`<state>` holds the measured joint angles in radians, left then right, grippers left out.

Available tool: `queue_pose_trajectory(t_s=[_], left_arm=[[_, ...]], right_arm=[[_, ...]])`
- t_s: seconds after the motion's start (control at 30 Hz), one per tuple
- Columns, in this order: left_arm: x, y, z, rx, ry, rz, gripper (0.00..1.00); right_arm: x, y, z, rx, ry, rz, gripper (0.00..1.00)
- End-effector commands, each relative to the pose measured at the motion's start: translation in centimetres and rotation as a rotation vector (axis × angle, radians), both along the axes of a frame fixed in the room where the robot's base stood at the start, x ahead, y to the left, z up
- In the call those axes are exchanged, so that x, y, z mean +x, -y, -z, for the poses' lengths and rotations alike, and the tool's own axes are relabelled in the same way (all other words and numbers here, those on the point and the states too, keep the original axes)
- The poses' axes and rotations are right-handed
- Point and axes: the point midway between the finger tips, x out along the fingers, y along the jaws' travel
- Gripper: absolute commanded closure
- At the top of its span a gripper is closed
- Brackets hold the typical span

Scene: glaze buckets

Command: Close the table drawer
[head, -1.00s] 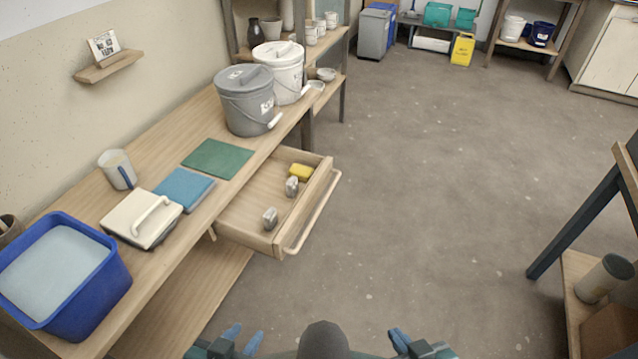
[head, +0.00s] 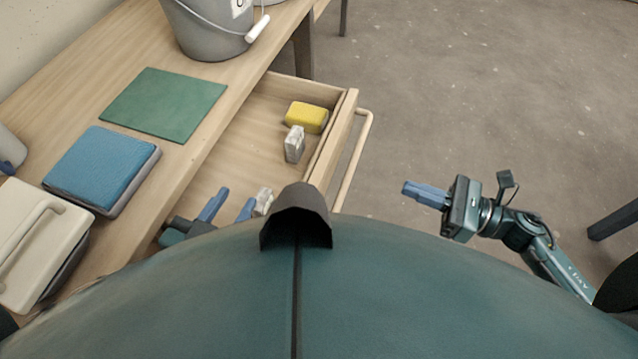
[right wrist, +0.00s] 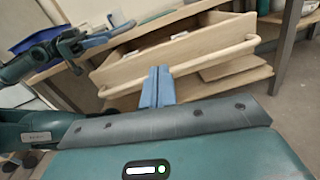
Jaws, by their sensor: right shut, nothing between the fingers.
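The wooden table drawer (head: 325,143) stands pulled out from the table (head: 62,104). Its bar handle (head: 352,163) runs along the front, on the right in the head view; the near end is hidden by my body. In the right wrist view the drawer front (right wrist: 183,57) and handle (right wrist: 180,68) lie ahead. My right gripper (head: 408,189) is shut and empty, to the right of the handle and apart from it in the head view. My left gripper (head: 230,207) is open, its two blue fingers apart, over the drawer's near part; whether it touches anything is unclear.
The drawer holds a yellow block (head: 306,117) and small grey-white items (head: 294,144). On the table are a grey bucket (head: 207,28), a green mat (head: 164,103), a blue pad (head: 100,168) and a cream lidded box (head: 38,240).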

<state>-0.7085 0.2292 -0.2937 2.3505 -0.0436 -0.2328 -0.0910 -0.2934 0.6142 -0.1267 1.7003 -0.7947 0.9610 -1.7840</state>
Motion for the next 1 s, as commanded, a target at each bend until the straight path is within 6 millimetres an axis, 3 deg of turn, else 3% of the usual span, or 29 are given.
queue_pose_trajectory(t_s=[0.03, 0.27, 0.7, 1.0], left_arm=[[0.0, 0.1, 0.8, 0.001, 0.011, 0.004, 0.67], [0.0, 0.2, 0.5, 0.005, 0.026, 0.008, 0.67], [0.0, 0.2, 0.5, 0.004, 0.025, 0.008, 0.67], [0.0, 0.2, 0.6, 0.005, 0.024, 0.008, 0.67]], right_arm=[[-0.1, 0.2, 1.2, -0.034, 0.040, -0.024, 1.00], [-0.1, -0.5, 1.5, -0.079, 0.104, -0.065, 1.00], [3.4, -8.7, 1.3, -0.074, 0.101, -0.062, 1.00], [4.8, -12.1, 1.4, -0.075, 0.100, -0.061, 1.00]])
